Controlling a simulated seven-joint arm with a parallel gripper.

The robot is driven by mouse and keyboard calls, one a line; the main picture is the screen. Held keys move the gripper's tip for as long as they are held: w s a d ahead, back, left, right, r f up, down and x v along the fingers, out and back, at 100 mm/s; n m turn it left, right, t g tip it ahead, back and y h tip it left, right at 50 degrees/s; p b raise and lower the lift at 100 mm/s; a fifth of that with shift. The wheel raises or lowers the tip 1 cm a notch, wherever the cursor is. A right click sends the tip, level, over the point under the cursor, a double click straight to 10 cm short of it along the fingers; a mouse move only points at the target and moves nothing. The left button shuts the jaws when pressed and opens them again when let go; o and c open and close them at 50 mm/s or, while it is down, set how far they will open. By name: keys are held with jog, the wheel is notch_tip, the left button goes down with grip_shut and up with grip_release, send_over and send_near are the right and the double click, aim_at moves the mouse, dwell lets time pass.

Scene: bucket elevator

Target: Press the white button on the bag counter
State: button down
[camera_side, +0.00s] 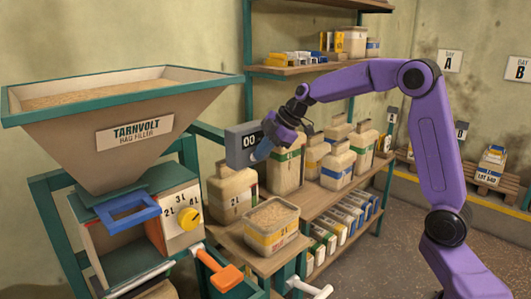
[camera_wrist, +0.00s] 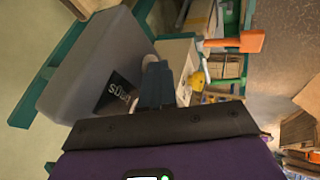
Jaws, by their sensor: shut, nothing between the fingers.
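The bag counter (camera_side: 238,157) is a grey box with a dark display reading 00, mounted beside the shelf in the side view. I cannot make out the white button in either view.
The bag filler hopper (camera_side: 120,98) stands at the left, with a yellow dial (camera_side: 188,218) and an orange-handled lever (camera_side: 226,278) below. An open tub of grain (camera_side: 272,240) sits below the counter. Jugs (camera_side: 338,166) crowd the shelf behind my gripper.

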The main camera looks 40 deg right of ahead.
jog(key=shift+w, duration=0.4)
jog(key=shift+s, duration=0.1)
jog(key=s+d+r, duration=0.3)
jog(key=s+r, duration=0.5)
jog(key=s, duration=0.1)
jog(key=shift+s+r, duration=0.15)
jog(key=shift+r, duration=0.05)
dwell(0.3)
jog(key=s+a+f+m+g, duration=0.1)
jog(key=s+a+f+g, duration=0.1)
jog(key=s+a+f, duration=0.35)
jog(key=s+a+f+m+g, duration=0.1)
jog(key=s+a+f+g, duration=0.1)
jog(key=s+a, duration=0.5)
jog(key=s+f+h, duration=0.1)
jog(key=s+f, duration=0.2)
jog(key=s, duration=0.3)
jog(key=s+d+f+m+g+h, duration=0.1)
jog(key=s+f, duration=0.2)
jog(key=s, duration=0.3)
jog(key=s+d+f+h, duration=0.1)
jog(key=s+f, duration=0.2)
jog(key=s, duration=0.3)
jog(key=shift+s+g+h, duration=0.3)
jog(key=shift+s, duration=0.05)
